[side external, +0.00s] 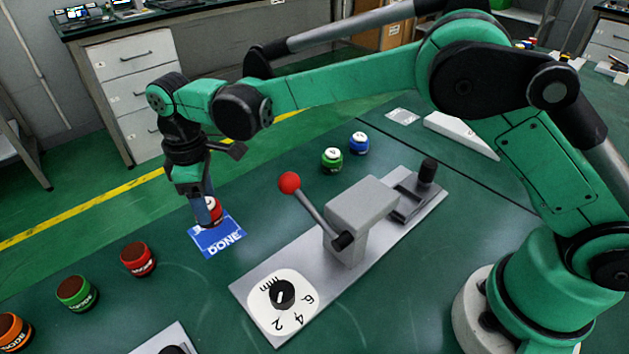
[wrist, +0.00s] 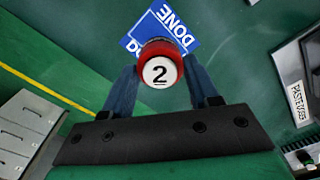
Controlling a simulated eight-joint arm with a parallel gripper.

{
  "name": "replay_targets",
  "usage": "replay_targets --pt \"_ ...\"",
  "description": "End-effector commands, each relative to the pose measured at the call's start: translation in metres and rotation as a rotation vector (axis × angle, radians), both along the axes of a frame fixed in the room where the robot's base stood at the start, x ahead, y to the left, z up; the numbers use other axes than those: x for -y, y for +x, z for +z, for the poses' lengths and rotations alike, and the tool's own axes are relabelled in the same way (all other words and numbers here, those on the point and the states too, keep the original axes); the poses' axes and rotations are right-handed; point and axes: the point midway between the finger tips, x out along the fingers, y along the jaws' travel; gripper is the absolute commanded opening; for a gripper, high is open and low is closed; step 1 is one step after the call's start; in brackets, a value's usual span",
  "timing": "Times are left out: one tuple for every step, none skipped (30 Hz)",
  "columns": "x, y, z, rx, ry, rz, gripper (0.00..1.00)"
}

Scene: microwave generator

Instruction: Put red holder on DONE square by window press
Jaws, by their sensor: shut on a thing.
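The red holder (wrist: 160,70) has a white top marked 2 and sits between the two fingers of my gripper (wrist: 160,80) in the wrist view. In the side view my gripper (side external: 204,215) is shut on the red holder (side external: 214,210), partly hidden by a finger. The square also shows in the wrist view (wrist: 176,23), partly covered by the holder. I cannot tell whether the holder touches it.
A grey press with a red-knobbed lever (side external: 290,183) and a numbered dial (side external: 281,303) stands right of the square. A dark red pot (side external: 138,259), a green pot (side external: 76,293) and an orange pot (side external: 12,332) stand left. Green (side external: 331,160) and blue (side external: 359,143) holders stand behind the press.

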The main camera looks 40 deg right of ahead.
Motion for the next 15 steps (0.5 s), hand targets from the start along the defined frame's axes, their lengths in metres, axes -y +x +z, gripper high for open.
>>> replay_targets --pt "0.000 0.000 -0.008 0.000 0.000 0.000 0.00" --pt "0.000 0.000 -0.012 0.000 0.000 -0.001 0.00" --pt "0.000 0.000 -0.019 0.000 0.000 -0.001 0.00" --pt "0.000 0.000 -0.023 0.000 0.000 -0.001 0.00" --pt "0.000 0.000 -0.026 0.000 0.000 -0.001 0.00" --pt "0.000 0.000 -0.030 0.000 0.000 -0.001 0.00" --pt "0.000 0.000 -0.032 0.000 0.000 -0.001 0.00" --pt "0.001 0.000 -0.033 0.000 0.000 -0.001 0.00" --pt "0.001 0.000 -0.033 0.000 0.000 -0.001 0.00" --pt "0.001 0.000 -0.033 0.000 0.000 -0.001 0.00" --pt "0.001 0.000 -0.033 0.000 0.000 -0.001 0.00" --pt "0.001 0.000 -0.033 0.000 0.000 -0.001 0.00" --pt "0.001 0.000 -0.033 0.000 0.000 -0.001 0.00" --pt "0.001 0.000 -0.032 0.000 0.000 -0.001 0.00" --pt "0.001 0.000 -0.033 0.000 0.000 -0.001 0.00"
